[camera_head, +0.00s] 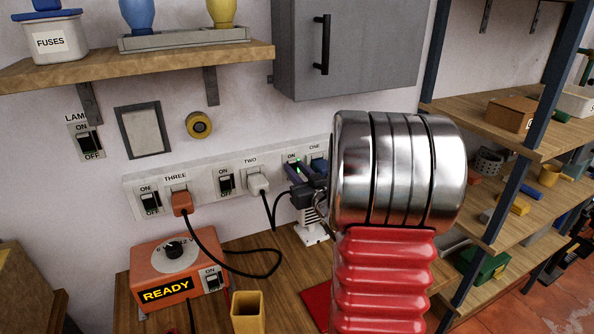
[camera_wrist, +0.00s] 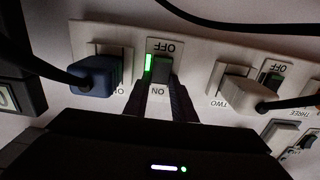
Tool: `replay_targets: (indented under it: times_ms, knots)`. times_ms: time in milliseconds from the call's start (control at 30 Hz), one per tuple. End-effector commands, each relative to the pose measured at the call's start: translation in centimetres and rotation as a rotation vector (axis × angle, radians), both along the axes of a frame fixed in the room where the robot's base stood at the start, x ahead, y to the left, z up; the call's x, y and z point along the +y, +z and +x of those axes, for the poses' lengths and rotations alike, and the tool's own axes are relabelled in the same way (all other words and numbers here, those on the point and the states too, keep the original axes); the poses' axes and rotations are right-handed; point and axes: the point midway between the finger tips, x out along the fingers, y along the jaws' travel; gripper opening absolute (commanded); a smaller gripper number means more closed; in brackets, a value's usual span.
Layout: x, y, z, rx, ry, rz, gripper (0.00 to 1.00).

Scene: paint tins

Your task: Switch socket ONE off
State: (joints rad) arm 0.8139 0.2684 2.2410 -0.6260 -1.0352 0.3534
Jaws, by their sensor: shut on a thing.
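Socket ONE is at the right end of the white socket strip (camera_head: 205,186), with a blue plug (camera_head: 319,164) in it. The blue plug also shows at the left of the wrist view (camera_wrist: 95,75). The dark switch of socket ONE (camera_wrist: 162,68) sits between OFF and ON labels, with a lit green light beside it. My gripper (camera_wrist: 160,88) has its dark fingers on either side of this switch and is shut on it. In the head view my gripper (camera_head: 299,172) covers most of that switch. I cannot tell how the rocker is tilted.
Socket TWO holds a white plug (camera_head: 258,183) and socket THREE an orange plug (camera_head: 182,202), their dark cables hanging close by. A separate LAMP switch (camera_head: 88,141) is on the wall. An orange READY box (camera_head: 178,266) and a yellow container (camera_head: 248,312) stand on the bench.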

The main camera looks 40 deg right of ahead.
Motion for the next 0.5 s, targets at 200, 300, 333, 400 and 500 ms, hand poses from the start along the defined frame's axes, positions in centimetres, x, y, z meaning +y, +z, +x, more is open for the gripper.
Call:
replay_targets:
  times_ms: [200, 300, 333, 400, 500]
  knots:
    - [0.01, -0.01, -0.01, 0.0, 0.0, 0.0, 0.01]
    - [0.02, -0.02, 0.01, -0.001, 0.0, 0.0, 0.01]
    - [0.02, -0.04, 0.01, -0.003, 0.0, 0.0, 0.01]
    - [0.03, -0.13, 0.01, -0.01, 0.001, -0.002, 0.01]
    - [0.05, -0.29, 0.02, -0.032, 0.002, -0.007, 0.01]
